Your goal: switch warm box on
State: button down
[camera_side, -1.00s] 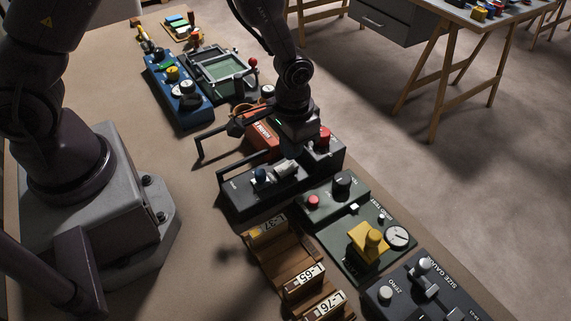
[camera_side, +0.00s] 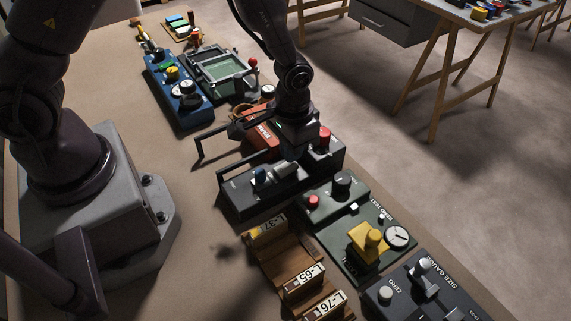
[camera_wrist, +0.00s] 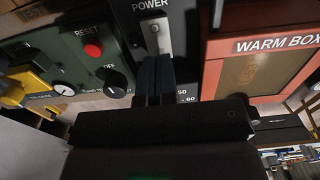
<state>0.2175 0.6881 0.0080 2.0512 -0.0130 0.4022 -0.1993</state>
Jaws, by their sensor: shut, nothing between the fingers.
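The warm box is an orange-red case (camera_side: 262,136) behind and left of my gripper in the side view. My gripper (camera_wrist: 158,62) is shut and empty. Its fingertips are at the lower end of a pale switch plate (camera_wrist: 154,36) under the word POWER, on a dark panel beside the warm box. I cannot tell whether they touch it. In the side view the fingertips are hard to make out against the dark box (camera_side: 240,196).
A green unit (camera_side: 325,206) with a red button and black knob stands close by. A wooden rack (camera_side: 270,254) with labelled slots and a size gauge (camera_side: 430,290) are nearer. A blue box (camera_side: 178,105) stands farther back. Bare bench lies left of the row.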

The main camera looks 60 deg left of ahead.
jog(key=shift+f, duration=0.9)
dwell(0.3)
jog(key=shift+r, duration=3.55)
jog(key=shift+s, duration=0.15)
jog(key=s+r+g, duration=0.1)
jog(key=s+r, duration=0.1)
jog(key=s, duration=0.1)
notch_tip(320, 180, up, 10)
jog(key=m+t, duration=0.1)
jog(key=t, duration=0.1)
send_over(276, 168)
jog(key=s+a, duration=0.3)
jog(key=s, duration=0.2)
jog(key=s+a+r+t, duration=0.1)
jog(key=s+r+t, duration=0.1)
jog(key=r, duration=0.3)
jog(key=s+a+r+n+t, duration=0.1)
jog(key=s+a+r+t, duration=0.1)
jog(key=s+r, duration=0.3)
jog(key=shift+a+r+t, duration=0.25)
jog(key=shift+r+t, duration=0.05)
jog(key=shift+r, duration=0.2)
